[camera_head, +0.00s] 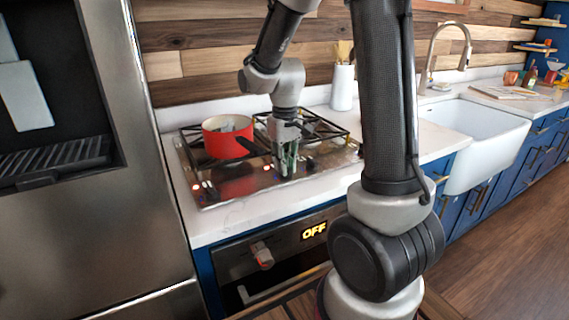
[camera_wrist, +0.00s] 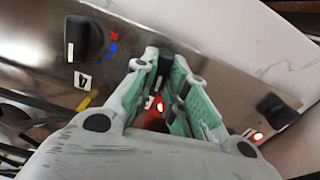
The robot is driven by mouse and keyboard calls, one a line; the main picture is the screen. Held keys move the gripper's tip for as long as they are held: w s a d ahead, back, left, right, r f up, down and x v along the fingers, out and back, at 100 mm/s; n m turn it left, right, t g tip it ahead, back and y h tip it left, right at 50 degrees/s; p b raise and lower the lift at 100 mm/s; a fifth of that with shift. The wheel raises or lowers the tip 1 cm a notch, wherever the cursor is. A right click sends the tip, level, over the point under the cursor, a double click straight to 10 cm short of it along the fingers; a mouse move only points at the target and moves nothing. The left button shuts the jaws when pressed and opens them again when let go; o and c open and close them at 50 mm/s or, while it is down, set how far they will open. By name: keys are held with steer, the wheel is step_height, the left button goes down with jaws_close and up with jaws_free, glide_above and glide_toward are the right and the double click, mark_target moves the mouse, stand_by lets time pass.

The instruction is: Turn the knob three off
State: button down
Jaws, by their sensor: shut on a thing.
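My gripper (camera_head: 287,168) points down at the front strip of the steel cooktop (camera_head: 240,188), right of the red pot. In the wrist view, the green-padded fingers (camera_wrist: 170,88) are shut on a small dark knob (camera_wrist: 183,91), mostly hidden between them. A red light (camera_wrist: 159,105) glows beside it. I cannot read this knob's number or its angle. A black knob marked 4 (camera_wrist: 88,40) is at the upper left, apart from the fingers. Another black knob (camera_wrist: 276,110) is at the right, with a red light (camera_wrist: 258,137) near it.
A red pot (camera_head: 226,140) with a dark handle stands on the left burner, close to my gripper. A utensil holder (camera_head: 343,88) stands behind; a white sink (camera_head: 475,135) is right.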

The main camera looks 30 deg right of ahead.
steer(key=shift+m, duration=0.6)
steer(key=c, duration=1.4)
jaws_free()
steer(key=shift+c, duration=0.2)
step_height(320, 180, up, 12)
